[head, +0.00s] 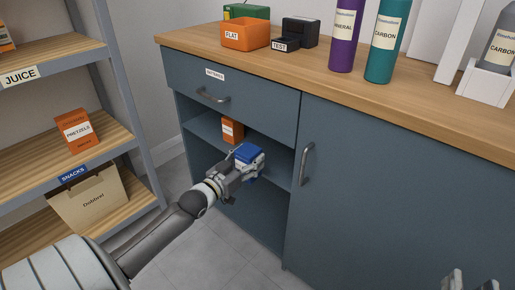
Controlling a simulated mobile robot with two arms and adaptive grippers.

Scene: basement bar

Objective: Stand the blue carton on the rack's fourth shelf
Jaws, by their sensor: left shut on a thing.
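The blue carton (249,154) is in my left gripper (241,164), which is shut on it in front of the cabinet's open shelves. The carton's top shows; the fingers and wrist cover its lower part. The rack (130,88) with wooden shelves and grey posts stands at the left, only partly in view. Its upper visible shelf has a JUICE label and a lower one a SNACKS label. I cannot tell which shelf is the fourth. My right gripper (470,284) shows only as fingertips at the bottom right edge.
An orange carton (232,130) stands on the cabinet shelf (205,126) behind my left gripper. The SNACKS shelf holds a pretzels box (76,131); a paper bag (90,203) stands below. The counter (290,63) carries an orange bin (246,35) and bottles. Grey floor lies between rack and cabinet.

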